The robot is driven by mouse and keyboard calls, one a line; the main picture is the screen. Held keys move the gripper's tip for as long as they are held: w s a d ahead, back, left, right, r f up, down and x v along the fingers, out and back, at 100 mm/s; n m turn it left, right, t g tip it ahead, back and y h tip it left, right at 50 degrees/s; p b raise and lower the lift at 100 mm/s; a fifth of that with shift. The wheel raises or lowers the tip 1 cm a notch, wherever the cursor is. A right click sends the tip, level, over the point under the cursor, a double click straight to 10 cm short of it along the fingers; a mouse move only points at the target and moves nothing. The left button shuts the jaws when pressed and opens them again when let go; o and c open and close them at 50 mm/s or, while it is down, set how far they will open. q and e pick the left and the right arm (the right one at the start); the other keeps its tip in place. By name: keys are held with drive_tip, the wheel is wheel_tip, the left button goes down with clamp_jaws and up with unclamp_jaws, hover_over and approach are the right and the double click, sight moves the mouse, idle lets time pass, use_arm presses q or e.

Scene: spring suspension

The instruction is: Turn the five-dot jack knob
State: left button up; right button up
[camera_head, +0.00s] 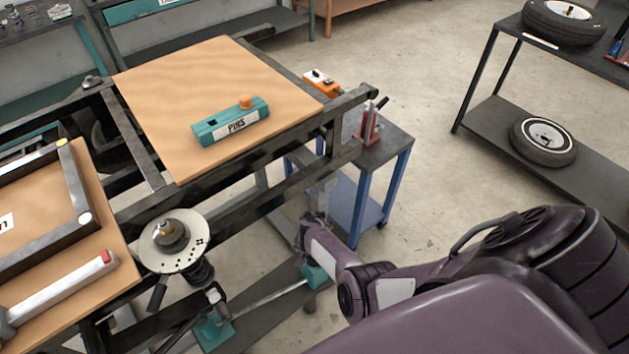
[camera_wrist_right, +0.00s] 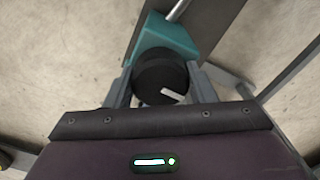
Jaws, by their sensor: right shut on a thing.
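My right gripper (camera_wrist_right: 160,88) is shut on a round black knob (camera_wrist_right: 158,72) with a white mark, one grey finger on each side of it. The knob sits against a teal block (camera_wrist_right: 165,41) with a metal rod running from it. In the head view, my right arm reaches in from the right to beside that teal block (camera_head: 315,273), under the frame's edge; the knob and fingertips cannot be made out there. No five-dot mark can be read on the knob. My left gripper is not in view.
A round plate with dark dots (camera_head: 190,262) tops a spring at the left, beside a second teal block (camera_head: 215,333). A wooden board (camera_head: 150,100) carries a teal PINS box (camera_head: 230,122). A blue-legged cart (camera_head: 397,172) stands behind my arm. Open floor lies beyond.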

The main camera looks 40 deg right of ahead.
idle(0.4)
drive_tip(key=o, duration=1)
drive_tip(key=shift+r+p, duration=0.3)
drive_tip(key=shift+r, duration=0.2)
wheel_tip(320, 180, up, 6)
drive_tip(key=shift+f+p, duration=0.1)
drive_tip(key=shift+p, duration=0.85)
drive_tip(key=shift+r, duration=0.5)
